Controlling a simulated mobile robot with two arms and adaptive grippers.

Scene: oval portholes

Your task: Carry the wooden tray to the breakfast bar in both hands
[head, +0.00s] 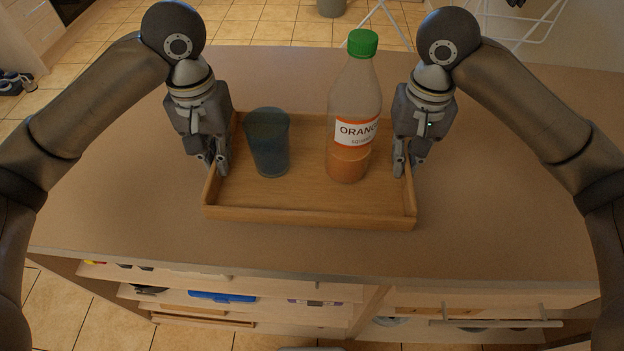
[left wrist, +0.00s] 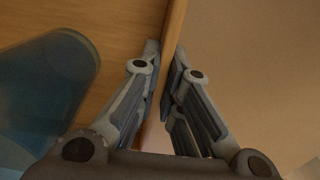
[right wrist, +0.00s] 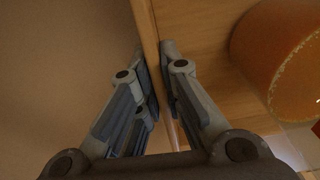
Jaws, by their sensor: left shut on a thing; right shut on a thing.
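The wooden tray (head: 310,216) is at the middle of a brown counter top in the head view. It looks level; I cannot tell whether it rests on the counter or hangs just above it. A dark blue cup (head: 268,145) and an orange juice bottle (head: 352,120) with a green cap stand upright in it. My left gripper (head: 219,168) is shut on the tray's left wall, which shows between its fingers in the left wrist view (left wrist: 172,60). My right gripper (head: 404,168) is shut on the right wall, also seen in the right wrist view (right wrist: 150,50).
The counter (head: 510,200) is bare around the tray. Below its near edge are open shelves or drawers with a blue item (head: 222,297). Beyond it are a tiled floor (head: 270,22), a grey bin (head: 331,7) and a white rack (head: 510,28).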

